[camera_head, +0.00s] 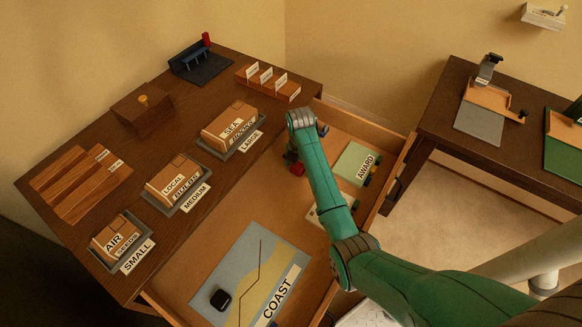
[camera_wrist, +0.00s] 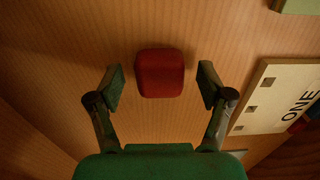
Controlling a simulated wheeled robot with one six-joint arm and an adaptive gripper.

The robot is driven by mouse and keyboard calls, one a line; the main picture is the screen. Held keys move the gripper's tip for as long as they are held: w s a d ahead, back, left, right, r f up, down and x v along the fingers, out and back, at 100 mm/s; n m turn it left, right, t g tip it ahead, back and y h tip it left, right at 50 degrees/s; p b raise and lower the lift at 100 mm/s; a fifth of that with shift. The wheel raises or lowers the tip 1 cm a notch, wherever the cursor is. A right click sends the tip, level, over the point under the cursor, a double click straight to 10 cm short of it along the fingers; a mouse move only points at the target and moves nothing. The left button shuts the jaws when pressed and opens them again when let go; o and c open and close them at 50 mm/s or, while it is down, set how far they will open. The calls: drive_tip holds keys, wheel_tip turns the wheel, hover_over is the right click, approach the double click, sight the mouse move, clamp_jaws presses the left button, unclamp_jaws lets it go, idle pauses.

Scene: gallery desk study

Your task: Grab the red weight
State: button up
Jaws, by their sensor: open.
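The red weight (camera_wrist: 160,73) is a small rounded block on the wooden floor of the open drawer. In the wrist view it lies between and slightly beyond the fingertips of my gripper (camera_wrist: 160,88), which is open, with a gap on each side. In the head view the red weight (camera_head: 297,170) shows just below my gripper (camera_head: 293,155), partly hidden by the arm. I cannot tell the exact height of the fingers above the drawer floor.
A card marked ONE (camera_wrist: 285,97) lies right of the fingers. The drawer also holds a green AWARD card (camera_head: 353,162), a COAST map (camera_head: 225,262) and a black weight (camera_head: 220,299). Boxes on trays, such as the LARGE tray (camera_head: 232,152), stand on the desk (camera_head: 150,235).

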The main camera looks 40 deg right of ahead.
clamp_jaws()
idle(0.3)
